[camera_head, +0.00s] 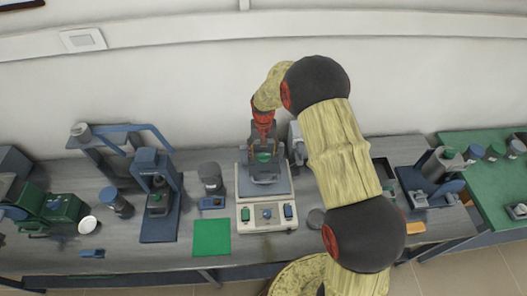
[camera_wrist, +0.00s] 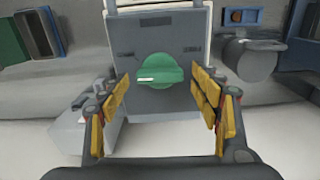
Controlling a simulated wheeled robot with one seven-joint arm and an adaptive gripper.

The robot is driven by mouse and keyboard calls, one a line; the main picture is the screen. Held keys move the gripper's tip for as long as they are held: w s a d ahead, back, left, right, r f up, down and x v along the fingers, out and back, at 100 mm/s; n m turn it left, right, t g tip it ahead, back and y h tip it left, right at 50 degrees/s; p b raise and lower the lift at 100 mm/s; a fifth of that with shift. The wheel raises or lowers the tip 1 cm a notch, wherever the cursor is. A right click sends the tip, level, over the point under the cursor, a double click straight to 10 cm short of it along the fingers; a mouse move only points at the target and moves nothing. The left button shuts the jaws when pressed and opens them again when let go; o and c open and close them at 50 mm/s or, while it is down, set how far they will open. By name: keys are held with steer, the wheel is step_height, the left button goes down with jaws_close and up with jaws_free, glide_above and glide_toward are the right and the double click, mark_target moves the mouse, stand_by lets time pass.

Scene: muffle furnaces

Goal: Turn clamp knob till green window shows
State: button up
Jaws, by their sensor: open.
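The clamp knob (camera_wrist: 160,71) is a round green knob with a raised grip bar and a white line pointing left in the wrist view. It sits on the grey face of a clamp unit (camera_wrist: 125,28). In the head view the knob (camera_head: 263,157) shows small, below my gripper. My gripper (camera_wrist: 160,88) is open, with its yellow-padded fingers on either side of the knob and a visible gap to each. Small dark slots lie on the face beside the knob. I cannot make out a green window; in the head view my gripper (camera_head: 262,128) hides the unit's upper part.
The unit stands on a beige base with a control panel (camera_head: 267,214) on a grey bench. A green mat (camera_head: 211,237) lies to its left, near a dark cylinder (camera_head: 211,178) and a blue press-like device (camera_head: 155,190). A grey cylinder (camera_wrist: 250,58) stands close on the right.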

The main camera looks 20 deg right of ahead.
steer(key=c, duration=0.3)
steer(key=c, duration=0.8)
steer(key=shift+c, duration=0.3)
steer(key=shift+f+m+b, duration=0.15)
steer(key=shift+m+b, duration=0.6)
steer(key=shift+m, duration=0.05)
steer(key=shift+m+b, duration=0.55)
steer(key=shift+m, duration=0.65)
steer(key=o, duration=1.1)
steer(key=shift+o, duration=0.3)
